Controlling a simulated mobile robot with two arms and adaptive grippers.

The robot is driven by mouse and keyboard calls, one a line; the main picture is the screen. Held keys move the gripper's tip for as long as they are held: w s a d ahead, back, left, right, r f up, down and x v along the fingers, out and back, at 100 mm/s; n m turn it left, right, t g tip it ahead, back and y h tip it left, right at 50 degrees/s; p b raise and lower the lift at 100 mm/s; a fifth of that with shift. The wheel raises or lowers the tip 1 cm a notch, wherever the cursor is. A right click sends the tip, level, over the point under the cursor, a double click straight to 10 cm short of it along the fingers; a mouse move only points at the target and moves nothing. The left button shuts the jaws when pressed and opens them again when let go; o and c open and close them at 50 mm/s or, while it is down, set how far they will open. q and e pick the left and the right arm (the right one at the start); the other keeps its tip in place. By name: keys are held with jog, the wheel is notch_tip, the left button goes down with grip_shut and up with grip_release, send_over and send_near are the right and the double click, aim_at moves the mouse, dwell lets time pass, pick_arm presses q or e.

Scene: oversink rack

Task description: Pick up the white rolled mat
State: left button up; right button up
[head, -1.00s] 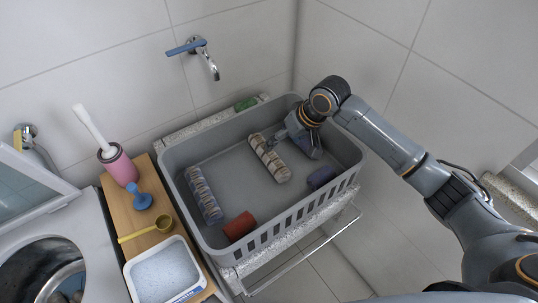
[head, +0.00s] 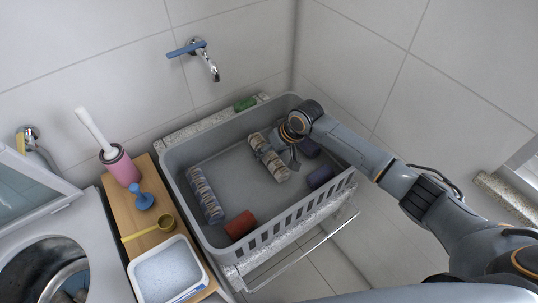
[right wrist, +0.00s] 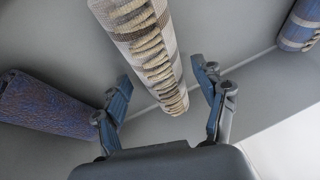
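The white rolled mat (head: 269,158), off-white with tan and grey bands, lies in the middle of the grey basket (head: 222,246). In the right wrist view the mat (right wrist: 140,40) runs from the top edge down between the spread fingers. My right gripper (head: 284,156) is over the right side of the mat in the head view. In the right wrist view this gripper (right wrist: 160,76) is open, one finger to each side of the mat's near end; I cannot tell whether they touch it. My left gripper is not in view.
In the basket lie a blue-grey striped roll (head: 205,194) at left, a red roll (head: 240,225) in front, and a purple roll (head: 320,176) and a dark roll (head: 309,148) at right. The basket walls rise around them. A wooden board (head: 146,216) stands left of it.

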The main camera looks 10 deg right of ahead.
jog(key=c, duration=1)
jog(key=shift+o, duration=0.2)
jog(key=shift+r, duration=0.15)
jog(key=shift+w+r, duration=0.1)
jog(key=shift+r, duration=0.2)
notch_tip(320, 180, up, 2)
jog(key=shift+a+r+b, duration=0.1)
jog(key=shift+r+b, duration=0.15)
jog(key=shift+b, duration=0.6)
jog(key=s+a+r+b, duration=0.2)
jog(key=s+a+r, duration=0.4)
jog(key=s+r, duration=0.3)
jog(key=shift+s+a+r, duration=0.15)
jog(key=shift+s+r, duration=0.2)
jog(key=shift+s, duration=1.45)
